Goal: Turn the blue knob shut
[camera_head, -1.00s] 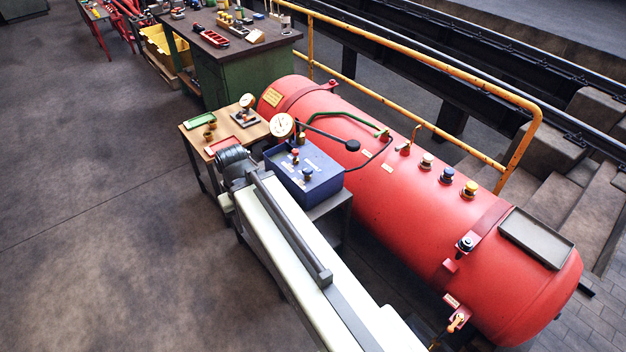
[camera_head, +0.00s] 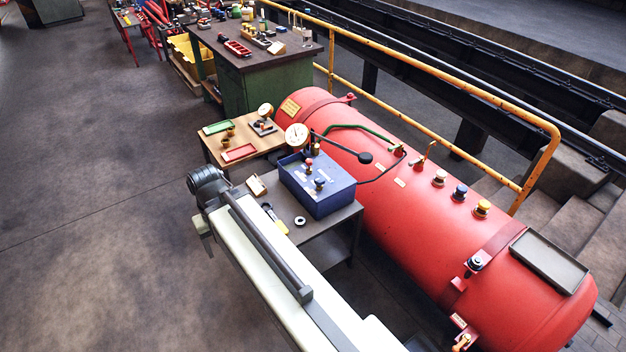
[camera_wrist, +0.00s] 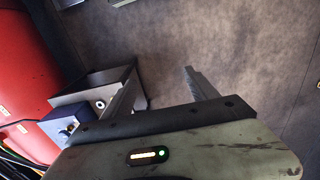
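A dark knob with a bluish top (camera_head: 475,264) sits nearer on the tank's strap. My arm reaches forward over the floor, left of the tank and well away from these knobs. My gripper (camera_wrist: 159,76) is open and empty in the wrist view, with its fingers apart over bare floor. In the head view its fingers are mostly hidden behind the arm. The tank also shows at the wrist view's left edge (camera_wrist: 28,75).
A blue box (camera_head: 318,190) with a gauge and knobs stands on a grey bench (camera_head: 330,240) between arm and tank. A wooden table (camera_head: 215,148) and green workbench (camera_head: 262,85) stand beyond. A yellow railing (camera_head: 440,85) runs behind the tank. Floor at left is clear.

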